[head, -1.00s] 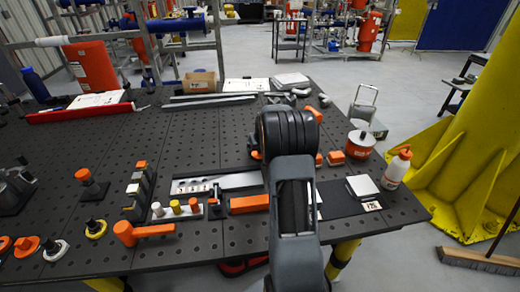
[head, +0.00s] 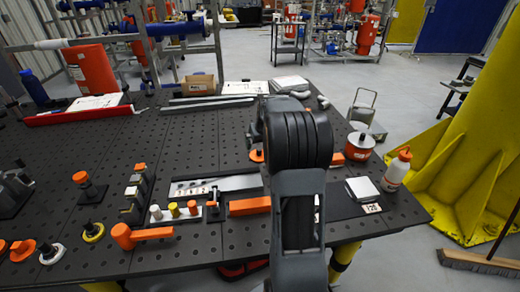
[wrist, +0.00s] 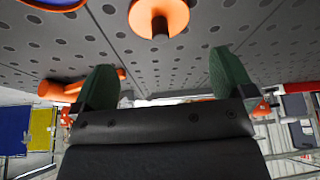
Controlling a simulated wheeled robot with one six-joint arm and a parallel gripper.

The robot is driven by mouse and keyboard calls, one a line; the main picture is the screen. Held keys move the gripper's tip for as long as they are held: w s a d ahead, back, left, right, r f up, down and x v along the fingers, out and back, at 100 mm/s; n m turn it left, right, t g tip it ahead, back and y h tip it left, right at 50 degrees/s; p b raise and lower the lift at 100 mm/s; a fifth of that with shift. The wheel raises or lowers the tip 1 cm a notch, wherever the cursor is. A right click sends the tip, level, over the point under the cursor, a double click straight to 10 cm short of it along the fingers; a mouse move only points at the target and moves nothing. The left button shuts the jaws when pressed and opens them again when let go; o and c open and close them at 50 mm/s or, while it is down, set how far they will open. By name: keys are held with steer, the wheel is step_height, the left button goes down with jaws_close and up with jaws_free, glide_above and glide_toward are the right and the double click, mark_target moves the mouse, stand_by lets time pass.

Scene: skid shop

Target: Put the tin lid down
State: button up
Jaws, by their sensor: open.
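An orange disc with a brown upright knob, which looks like the tin lid (wrist: 158,18), rests on the dark perforated table at the top of the wrist view. In the head view an orange edge, likely the same disc (head: 257,156), shows left of my wrist, partly hidden. My gripper (wrist: 163,72) is open, with two dark green fingers spread apart and nothing between them. The disc lies beyond the fingertips, apart from them. In the head view my wrist hides the fingers. The orange tin (head: 359,147) with a greyish top stands at the table's right side.
A white bottle with an orange cap (head: 396,170) stands at the right edge. An orange-handled hammer (head: 140,235) and an orange block (head: 249,206) lie near the front. The table (head: 100,155) has bare room at left centre.

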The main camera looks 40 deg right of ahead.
steer(key=s+a+r+n, duration=0.1)
steer(key=s+a+r, duration=0.3)
steer(key=a, duration=0.4)
steer(key=s+a+r+n, duration=0.1)
steer(key=s+a+r, duration=0.2)
steer(key=s+a, duration=0.3)
steer(key=s+a+f+n+y, duration=0.1)
steer(key=s+a+f, duration=0.2)
steer(key=s+a, duration=0.9)
steer(key=shift+s+g, duration=0.3)
steer(key=shift+a, duration=0.1)
